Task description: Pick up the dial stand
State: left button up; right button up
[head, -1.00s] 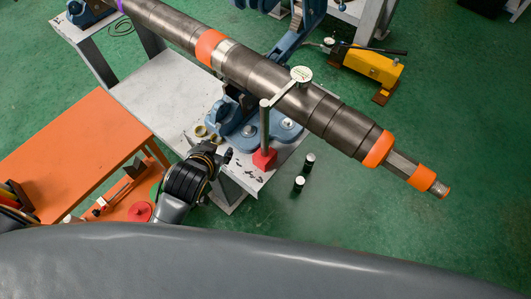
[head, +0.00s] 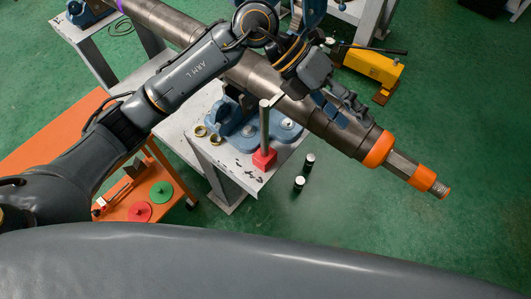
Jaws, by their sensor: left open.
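The dial stand (head: 264,135) has a red block base on the grey bench's front corner and an upright grey post beside the pipe. Its arm and round dial are mostly hidden behind my left wrist. My left arm reaches across from the left, over the pipe. My left gripper (head: 344,107) is open, above the pipe, to the right of and beyond the post. I see nothing held in it. My right gripper is not in view.
The long dark pipe (head: 352,136) with orange bands lies across the blue vise (head: 246,132). Two brass rings (head: 207,135) lie on the grey bench (head: 205,158). Two small black cylinders (head: 304,172) stand on the green floor. An orange table (head: 60,150) is at left.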

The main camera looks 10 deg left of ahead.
pick_arm(q)
jog(key=w+a+f+t+y, duration=0.1)
jog(key=w+a+f+y, duration=0.15)
jog(key=a, duration=0.25)
jog(key=w+a+f+t+y, duration=0.1)
jog(key=w+a+y, duration=0.2)
jog(key=a+y, duration=0.1)
jog(key=n+t+y, duration=0.1)
jog(key=n+y, duration=0.1)
jog(key=y, duration=0.2)
send_over(263, 101)
jog(key=shift+w+d+r, duration=0.1)
jog(key=shift+d+r, duration=0.05)
jog(key=shift+r, duration=0.3)
notch_tip(263, 101, down, 8)
jog(key=shift+r+p, duration=0.1)
jog(key=shift+p, duration=0.9)
jog(key=shift+f, duration=0.25)
jog(key=f+p, duration=0.1)
jog(key=f, duration=0.2)
jog(key=f+p, duration=0.1)
jog(key=shift+s+f+p, duration=0.35)
jog(key=shift+f, duration=0.35)
grip_shut()
jog(key=shift+w+d+r, duration=0.1)
jog(key=shift+w+r, duration=0.05)
